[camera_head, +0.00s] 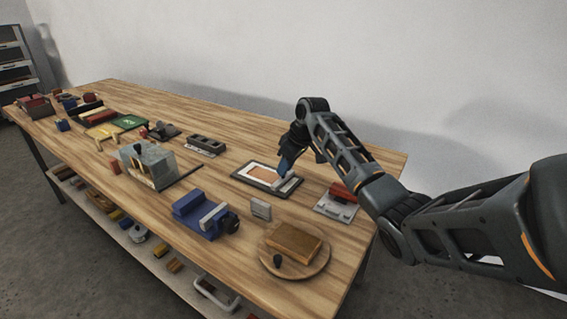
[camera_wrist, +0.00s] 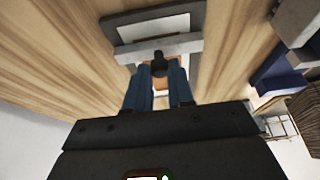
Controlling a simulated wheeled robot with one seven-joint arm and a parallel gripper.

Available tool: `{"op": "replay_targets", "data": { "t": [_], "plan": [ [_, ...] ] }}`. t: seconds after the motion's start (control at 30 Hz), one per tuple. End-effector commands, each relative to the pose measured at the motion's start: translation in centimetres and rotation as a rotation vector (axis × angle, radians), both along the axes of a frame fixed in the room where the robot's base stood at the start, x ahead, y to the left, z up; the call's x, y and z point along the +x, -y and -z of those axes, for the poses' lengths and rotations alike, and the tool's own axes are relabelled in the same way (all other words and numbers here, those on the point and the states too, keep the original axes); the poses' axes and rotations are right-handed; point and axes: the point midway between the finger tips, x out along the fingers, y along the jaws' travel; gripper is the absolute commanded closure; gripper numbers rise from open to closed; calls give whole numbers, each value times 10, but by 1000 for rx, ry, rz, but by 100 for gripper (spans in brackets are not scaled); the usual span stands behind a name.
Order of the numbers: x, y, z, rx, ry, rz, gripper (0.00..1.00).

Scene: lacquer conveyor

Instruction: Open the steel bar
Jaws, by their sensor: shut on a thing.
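A dark-framed flat plate (camera_head: 246,181) lies on the table, with an orange-brown panel (camera_head: 260,174) in it. A grey steel bar (camera_head: 288,185) lies across its right end. In the wrist view the steel bar (camera_wrist: 190,46) runs crosswise, with a black knob (camera_wrist: 158,57) at its middle. My gripper (camera_head: 283,170) reaches down over the bar. Its blue fingers (camera_wrist: 159,75) in the wrist view stand on either side of the knob and are shut on it. The fingers hide part of the panel.
A red block on a grey plate (camera_head: 323,209) stands close on the right. A round wooden board (camera_head: 318,265), a small grey block (camera_head: 261,208) and a blue vise (camera_head: 189,218) stand nearer the front. A grey slotted block (camera_head: 207,140) lies behind on the left. A wall backs the table.

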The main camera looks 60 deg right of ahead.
Motion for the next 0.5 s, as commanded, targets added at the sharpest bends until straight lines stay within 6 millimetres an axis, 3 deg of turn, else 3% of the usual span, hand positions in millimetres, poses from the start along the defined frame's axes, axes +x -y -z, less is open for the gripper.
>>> {"op": "replay_targets", "data": {
  "t": [0.37,0.4,0.5],
  "plan": [
    [1,0,-1,-2,0,-2,100],
    [1,0,-1,-2,0,-2,75],
    [1,0,-1,-2,1,-2,65]
  ]
}}
